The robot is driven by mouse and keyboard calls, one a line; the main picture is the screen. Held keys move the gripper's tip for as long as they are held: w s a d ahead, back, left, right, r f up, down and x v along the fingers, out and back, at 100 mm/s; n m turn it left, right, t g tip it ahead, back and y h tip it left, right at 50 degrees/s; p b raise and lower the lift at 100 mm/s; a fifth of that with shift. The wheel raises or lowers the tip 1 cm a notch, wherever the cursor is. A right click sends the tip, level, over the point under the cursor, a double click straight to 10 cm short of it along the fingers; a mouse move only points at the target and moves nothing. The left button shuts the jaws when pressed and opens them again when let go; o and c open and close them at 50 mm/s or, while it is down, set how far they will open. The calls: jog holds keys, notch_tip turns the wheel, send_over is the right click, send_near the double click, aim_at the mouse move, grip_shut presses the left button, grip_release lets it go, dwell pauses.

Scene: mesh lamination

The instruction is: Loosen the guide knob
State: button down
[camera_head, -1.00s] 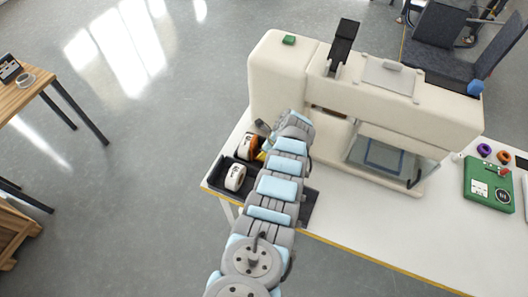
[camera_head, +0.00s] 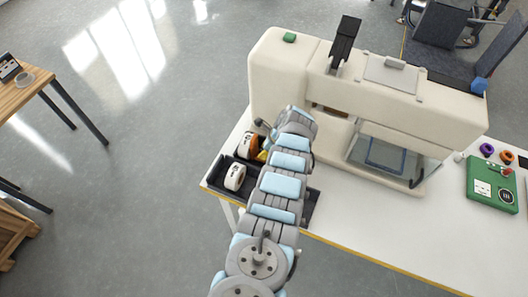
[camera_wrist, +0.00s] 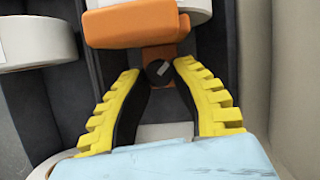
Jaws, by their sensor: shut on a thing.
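The guide knob (camera_wrist: 158,70) is a small dark round knob with a light mark on its face, set below an orange guide block (camera_wrist: 130,24). My gripper (camera_wrist: 159,74) has yellow stepped fingers with dark inner pads, and its fingertips are closed in on the knob from both sides. In the head view, a bit of the orange guide (camera_head: 253,148) shows beside a white roll, and a yellow finger (camera_head: 262,156) shows next to it. The knob itself is hidden behind my arm there.
A white roll (camera_head: 235,177) sits in the black tray (camera_head: 214,174) at the table's left end. The cream machine (camera_head: 270,80) stands close behind my arm. A green control box (camera_head: 484,198) lies at the right. The table front between is clear.

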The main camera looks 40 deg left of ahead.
jog(key=shift+w+f+n+g+h+b, duration=0.2)
jog(key=shift+n+b, duration=0.8)
jog(key=shift+b, duration=1.5)
jog(key=shift+s+f+n+g+h+b, duration=0.1)
jog(key=shift+f+n+g+h+b, duration=0.2)
jog(key=shift+n+b, duration=1.45)
jog(key=shift+r+b, duration=0.35)
jog(key=shift+b, duration=1.75)
jog(key=c, duration=0.8)
grip_release()
jog(key=shift+r, duration=0.1)
jog(key=m+p, duration=0.1)
jog(key=p, duration=0.2)
jog(key=shift+r+p, duration=0.3)
jog(key=m+p, duration=0.3)
jog(key=p, duration=0.5)
jog(key=shift+t+y, duration=0.3)
jog(key=shift+y, duration=0.1)
jog(key=shift+f+m, duration=0.3)
jog(key=shift+m, duration=0.15)
jog(key=shift+s+p, duration=0.2)
jog(key=shift+p, duration=0.4)
